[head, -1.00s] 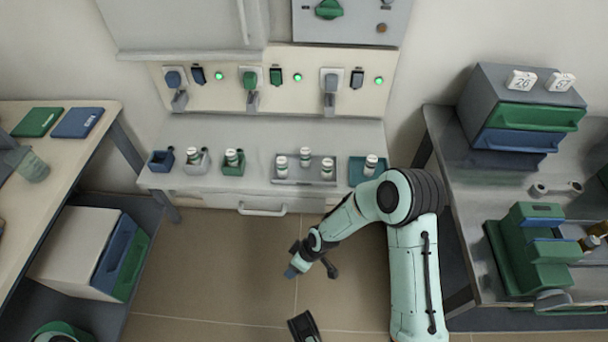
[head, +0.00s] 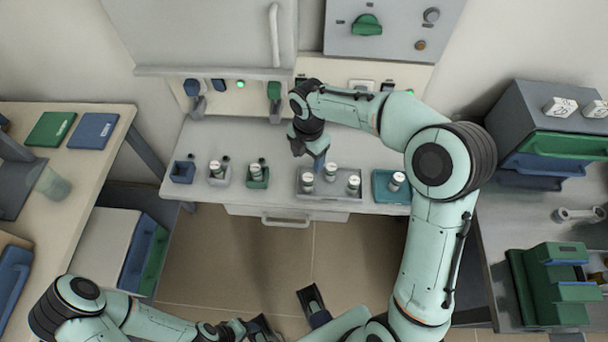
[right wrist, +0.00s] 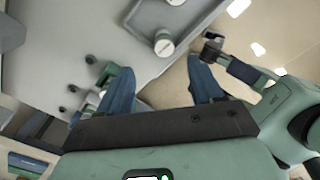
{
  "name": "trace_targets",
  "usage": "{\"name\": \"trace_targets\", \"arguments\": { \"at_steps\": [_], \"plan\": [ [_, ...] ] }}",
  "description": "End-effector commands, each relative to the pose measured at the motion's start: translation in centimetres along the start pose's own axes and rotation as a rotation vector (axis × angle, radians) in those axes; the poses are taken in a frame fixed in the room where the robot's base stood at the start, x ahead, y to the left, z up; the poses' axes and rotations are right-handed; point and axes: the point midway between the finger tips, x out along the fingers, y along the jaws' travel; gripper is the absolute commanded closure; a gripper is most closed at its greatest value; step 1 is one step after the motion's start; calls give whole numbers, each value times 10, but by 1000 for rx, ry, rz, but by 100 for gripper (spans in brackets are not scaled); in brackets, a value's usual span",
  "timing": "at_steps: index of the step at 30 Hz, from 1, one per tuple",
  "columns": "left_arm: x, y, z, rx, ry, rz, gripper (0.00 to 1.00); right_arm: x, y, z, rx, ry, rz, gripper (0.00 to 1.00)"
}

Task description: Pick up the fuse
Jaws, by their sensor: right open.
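Several white-capped fuses stand upright on the grey bench. In the head view, fuses (head: 307,181), (head: 331,171) and (head: 353,184) stand in a grey tray (head: 330,195). Others stand in a grey holder (head: 215,168), a green holder (head: 257,170) and a teal tray (head: 397,180). My right gripper (head: 308,154) is above the bench, just behind the grey tray, open and empty. In the right wrist view a fuse (right wrist: 163,46) shows beyond and between its blue fingers, apart from them. My left gripper (head: 250,328) is low at the bottom edge; its jaw opening is unclear.
A blue holder (head: 182,173) stands at the bench's left end. A wall panel with sockets and a green light (head: 240,84) is behind. A drawer cabinet (head: 545,130) and green device (head: 550,280) are on the right table. A pale table (head: 105,160) is at left.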

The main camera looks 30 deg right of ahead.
Motion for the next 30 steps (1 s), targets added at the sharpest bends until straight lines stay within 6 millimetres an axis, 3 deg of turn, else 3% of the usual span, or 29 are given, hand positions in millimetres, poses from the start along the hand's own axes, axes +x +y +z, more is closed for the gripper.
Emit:
{"name": "trace_targets", "arguments": {
  "at_steps": [3,7,14,24,30],
  "plan": [
    [5,-2,0,-1,-1,-1,39,28,-2,0,1,2,-6,34],
    [7,-3,0,-1,-2,-1,39,50,-1,0,2,2,-3,34],
    [9,-3,0,-1,-2,-1,39,66,-1,-1,2,1,-2,34],
    [14,-5,0,-1,-3,-1,39,111,-4,-4,3,2,-3,34],
    [14,-5,0,-1,-3,-1,39,114,-4,-4,3,1,1,34]
  ]
}}
